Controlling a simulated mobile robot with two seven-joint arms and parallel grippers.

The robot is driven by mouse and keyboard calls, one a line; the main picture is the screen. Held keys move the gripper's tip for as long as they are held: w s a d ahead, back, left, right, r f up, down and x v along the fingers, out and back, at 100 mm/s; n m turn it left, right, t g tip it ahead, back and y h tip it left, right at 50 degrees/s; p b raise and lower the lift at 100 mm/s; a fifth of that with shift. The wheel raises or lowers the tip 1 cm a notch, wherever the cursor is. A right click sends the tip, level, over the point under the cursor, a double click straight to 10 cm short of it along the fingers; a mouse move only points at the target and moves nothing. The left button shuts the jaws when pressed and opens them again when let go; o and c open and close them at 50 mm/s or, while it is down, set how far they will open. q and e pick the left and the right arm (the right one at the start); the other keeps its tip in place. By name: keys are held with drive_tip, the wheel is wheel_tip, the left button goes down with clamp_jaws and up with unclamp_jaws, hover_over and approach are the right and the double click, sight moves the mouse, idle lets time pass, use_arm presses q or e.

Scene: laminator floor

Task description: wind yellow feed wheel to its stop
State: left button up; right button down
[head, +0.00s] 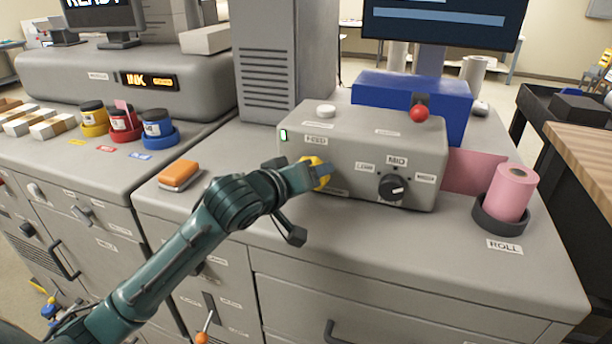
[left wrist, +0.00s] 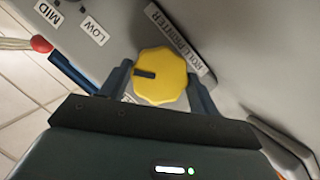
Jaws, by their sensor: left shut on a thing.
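The yellow feed wheel (head: 319,173) is on the front face of the grey machine box (head: 350,150), below the "FEED" label. In the left wrist view the yellow wheel (left wrist: 162,77) faces me, with a dark index mark at its left side. My left gripper (head: 312,176) is at the wheel, and its two fingers (left wrist: 158,82) are on either side of the rim, shut on it. In the head view the gripper hides part of the wheel. My right gripper is in neither view.
A black knob (head: 393,187) labelled "MID" is right of the wheel. A pink roll (head: 512,192) sits in a dark holder at right. An orange block (head: 179,174) lies on the counter at left. The counter front is clear.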

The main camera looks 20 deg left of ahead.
use_arm(q)
drive_tip(key=m+y, duration=0.1)
drive_tip(key=m, duration=0.1)
drive_tip(key=m+y, duration=0.1)
drive_tip(key=m, duration=0.1)
drive_tip(key=shift+d+r+y, duration=0.1)
drive_tip(key=shift+d+y, duration=0.05)
drive_tip(key=shift+y, duration=0.25)
drive_tip(key=m+y, duration=0.2)
drive_tip(key=m, duration=0.2)
drive_tip(key=shift+d+y, duration=0.15)
drive_tip(key=shift+y, duration=0.25)
drive_tip(key=m+y, duration=0.1)
drive_tip(key=m, duration=0.2)
drive_tip(key=shift+d+t+y, duration=0.1)
drive_tip(key=shift+t+y, duration=0.2)
drive_tip(key=shift+y, duration=0.1)
drive_tip(key=shift+f+m+t+y, duration=0.2)
drive_tip(key=shift+m+t+y, duration=0.5)
drive_tip(key=shift+m, duration=1)
drive_tip(key=o, duration=0.7)
